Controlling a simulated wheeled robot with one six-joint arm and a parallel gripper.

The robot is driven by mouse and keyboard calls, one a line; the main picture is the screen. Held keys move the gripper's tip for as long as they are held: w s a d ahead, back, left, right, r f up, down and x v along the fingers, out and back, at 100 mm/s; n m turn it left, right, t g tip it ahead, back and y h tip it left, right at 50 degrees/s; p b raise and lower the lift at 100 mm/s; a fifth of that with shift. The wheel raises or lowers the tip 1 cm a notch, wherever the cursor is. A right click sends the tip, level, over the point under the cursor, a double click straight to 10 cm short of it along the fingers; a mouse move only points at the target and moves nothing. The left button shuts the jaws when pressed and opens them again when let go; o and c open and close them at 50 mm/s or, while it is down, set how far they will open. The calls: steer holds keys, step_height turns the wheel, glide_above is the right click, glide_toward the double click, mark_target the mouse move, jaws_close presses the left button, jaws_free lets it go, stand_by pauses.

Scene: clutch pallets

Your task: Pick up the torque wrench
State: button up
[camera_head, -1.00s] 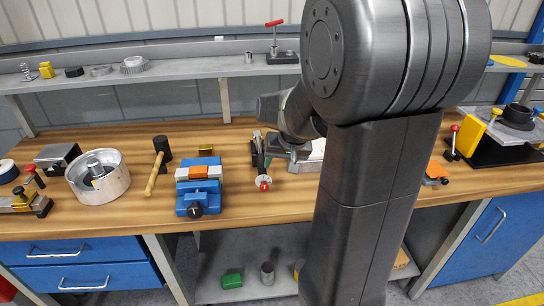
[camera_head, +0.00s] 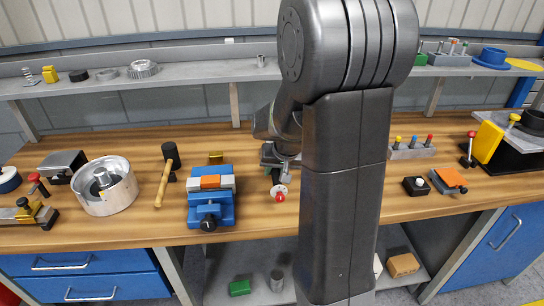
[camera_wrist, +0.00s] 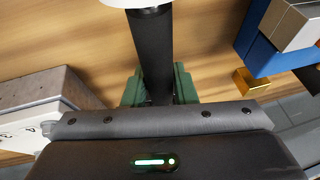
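The torque wrench appears to be the dark tool with a white disc and red end (camera_head: 279,193) lying on the wooden bench, right of the blue vise. Its upper part is hidden behind my gripper (camera_head: 274,166) and arm. In the wrist view, its black shaft (camera_wrist: 152,45) runs between the two green fingers of my gripper (camera_wrist: 158,88), with part of the white disc at the top edge. The fingers flank the shaft closely. I cannot tell whether they press on it, and their tips are partly hidden by the gripper body.
The blue vise (camera_head: 210,214) stands close left of the wrench, with a small brass block (camera_head: 216,157) behind it. A mallet (camera_head: 165,176) and a metal drum (camera_head: 104,190) lie further left. A rack of coloured-top tools (camera_head: 411,149) stands right of my arm.

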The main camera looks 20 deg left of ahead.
jaws_close()
steer(key=shift+r, duration=0.1)
